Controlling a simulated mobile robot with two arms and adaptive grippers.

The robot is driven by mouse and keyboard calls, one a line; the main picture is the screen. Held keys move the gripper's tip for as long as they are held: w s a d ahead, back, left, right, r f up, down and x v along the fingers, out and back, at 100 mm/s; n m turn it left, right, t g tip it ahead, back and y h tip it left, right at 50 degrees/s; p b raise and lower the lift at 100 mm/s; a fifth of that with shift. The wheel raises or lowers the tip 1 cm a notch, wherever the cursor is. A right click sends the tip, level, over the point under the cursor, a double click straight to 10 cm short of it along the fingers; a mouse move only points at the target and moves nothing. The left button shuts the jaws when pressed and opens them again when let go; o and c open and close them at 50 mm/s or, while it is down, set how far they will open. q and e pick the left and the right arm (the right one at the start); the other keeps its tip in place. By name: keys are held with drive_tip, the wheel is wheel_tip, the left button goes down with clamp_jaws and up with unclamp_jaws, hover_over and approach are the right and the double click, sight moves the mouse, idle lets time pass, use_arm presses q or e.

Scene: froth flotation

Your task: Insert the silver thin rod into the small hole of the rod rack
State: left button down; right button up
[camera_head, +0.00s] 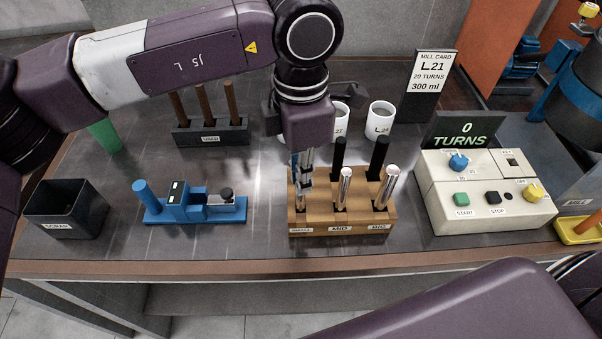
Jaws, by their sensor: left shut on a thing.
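The wooden rod rack (365,228) stands near the front of the table, with three labels along its front. My left gripper (302,178) points down over the rack's left end. It is shut on the silver thin rod (300,203), of which only a short lower part shows below the fingers. The rod stands about upright at the leftmost front place. The fingers hide much of it, and I cannot tell how deep its lower end sits in the small hole. My right gripper is out of view.
A blue fixture (205,210) and dark bin (68,212) stand left, a control box (485,205) right. White cups (381,120) stand behind.

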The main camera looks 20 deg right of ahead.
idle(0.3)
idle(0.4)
use_arm(q)
drive_tip(key=c, duration=1.9)
unclamp_jaws()
drive_tip(key=shift+f, duration=0.1)
